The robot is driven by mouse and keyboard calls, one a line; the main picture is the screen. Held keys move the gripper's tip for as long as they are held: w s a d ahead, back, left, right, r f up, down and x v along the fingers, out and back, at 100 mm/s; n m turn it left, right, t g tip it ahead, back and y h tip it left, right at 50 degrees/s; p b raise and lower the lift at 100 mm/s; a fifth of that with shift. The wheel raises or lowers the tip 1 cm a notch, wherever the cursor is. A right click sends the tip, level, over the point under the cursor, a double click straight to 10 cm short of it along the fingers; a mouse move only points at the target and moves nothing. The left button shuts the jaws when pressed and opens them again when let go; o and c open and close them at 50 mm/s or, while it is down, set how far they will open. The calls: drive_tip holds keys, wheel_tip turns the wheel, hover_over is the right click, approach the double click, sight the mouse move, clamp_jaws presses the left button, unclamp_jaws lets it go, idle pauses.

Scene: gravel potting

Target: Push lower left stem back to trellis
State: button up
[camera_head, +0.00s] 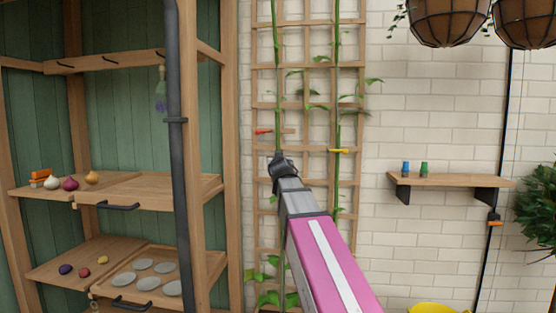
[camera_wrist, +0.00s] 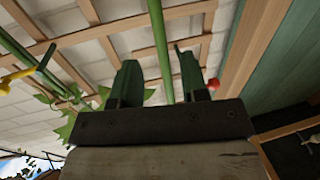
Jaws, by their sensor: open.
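The wooden trellis (camera_head: 307,108) stands against the white brick wall, with two green stems on it. The left stem (camera_head: 276,60) runs down behind my gripper (camera_head: 280,160), which hides part of it. In the wrist view, my gripper (camera_wrist: 161,85) is open, and the left stem (camera_wrist: 161,50) shows between its two fingers; I cannot tell whether they touch. The right stem (camera_head: 336,60) also shows at the left in the wrist view (camera_wrist: 28,62). A red clip (camera_head: 263,131) is left of my gripper, and a yellow clip (camera_head: 339,150) is at the right stem.
A wooden shelf unit (camera_head: 213,130) with a dark pipe (camera_head: 176,150) stands close on the left. A small wall shelf (camera_head: 450,181) holds a blue and a green item at the right. Hanging baskets (camera_head: 448,22) are at the upper right, and a yellow container (camera_head: 432,308) is below.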

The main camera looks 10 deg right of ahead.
drive_tip(key=w, duration=0.6)
drive_tip(key=w+d, duration=0.1)
drive_tip(key=w, duration=0.2)
drive_tip(key=shift+w+d, duration=0.1)
drive_tip(key=shift+w, duration=0.2)
